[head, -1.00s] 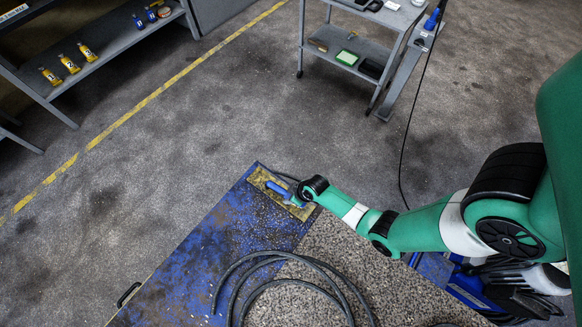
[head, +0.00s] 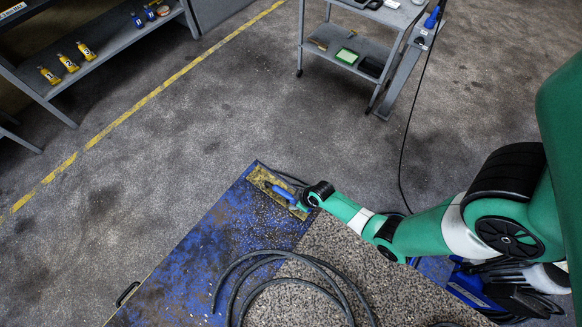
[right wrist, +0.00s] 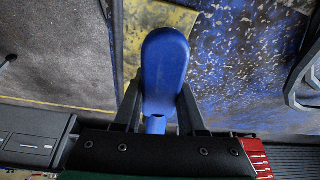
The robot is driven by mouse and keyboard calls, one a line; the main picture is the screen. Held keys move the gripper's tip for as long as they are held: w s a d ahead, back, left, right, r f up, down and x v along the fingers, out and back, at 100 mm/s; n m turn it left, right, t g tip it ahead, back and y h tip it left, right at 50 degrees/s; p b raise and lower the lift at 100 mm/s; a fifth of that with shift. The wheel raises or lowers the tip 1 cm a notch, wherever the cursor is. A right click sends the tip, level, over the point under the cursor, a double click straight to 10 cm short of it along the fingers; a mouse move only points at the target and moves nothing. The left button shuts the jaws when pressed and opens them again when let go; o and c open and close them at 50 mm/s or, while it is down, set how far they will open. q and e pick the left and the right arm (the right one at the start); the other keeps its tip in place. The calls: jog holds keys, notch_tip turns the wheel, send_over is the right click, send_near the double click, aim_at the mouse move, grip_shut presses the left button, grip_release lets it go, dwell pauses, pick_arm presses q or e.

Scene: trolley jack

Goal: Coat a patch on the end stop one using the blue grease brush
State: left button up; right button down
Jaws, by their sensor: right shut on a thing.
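My right gripper (head: 302,203) is at the far corner of the blue worn platform. It is shut on the blue grease brush (head: 284,193), whose blue handle (right wrist: 165,65) stands between the two fingers in the right wrist view. The brush lies low over a worn yellow plate (head: 262,178) at the platform's corner, which looks like the end stop. The yellow surface (right wrist: 155,18) also shows beyond the brush in the right wrist view. The bristles are hidden, so I cannot tell whether they touch the plate. My left gripper is not in view.
A black hose (head: 250,262) lies coiled on the blue platform (head: 215,250) and a speckled surface (head: 355,265). A grey trolley (head: 345,60) stands at the back. A shelf with several yellow bottles (head: 68,63) is at the left. The floor between is clear.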

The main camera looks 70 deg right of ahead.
jog(key=shift+s+a+r+p, duration=0.15)
jog(key=shift+s+p, duration=0.05)
jog(key=shift+s, duration=0.25)
jog(key=shift+s+a+r+p, duration=0.1)
jog(key=shift+s+p, duration=0.05)
jog(key=shift+s, duration=0.25)
jog(key=shift+d+r, duration=0.15)
jog(key=shift+d, duration=0.35)
jog(key=shift+w+d+b, duration=0.25)
jog(key=shift+w+b, duration=0.05)
jog(key=shift+w, duration=0.55)
jog(key=shift+w+d+b, duration=0.25)
jog(key=shift+w, duration=0.55)
jog(key=shift+w+r, duration=0.1)
jog(key=shift+w, duration=0.2)
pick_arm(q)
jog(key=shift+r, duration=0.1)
pick_arm(e)
jog(key=shift+d, duration=0.15)
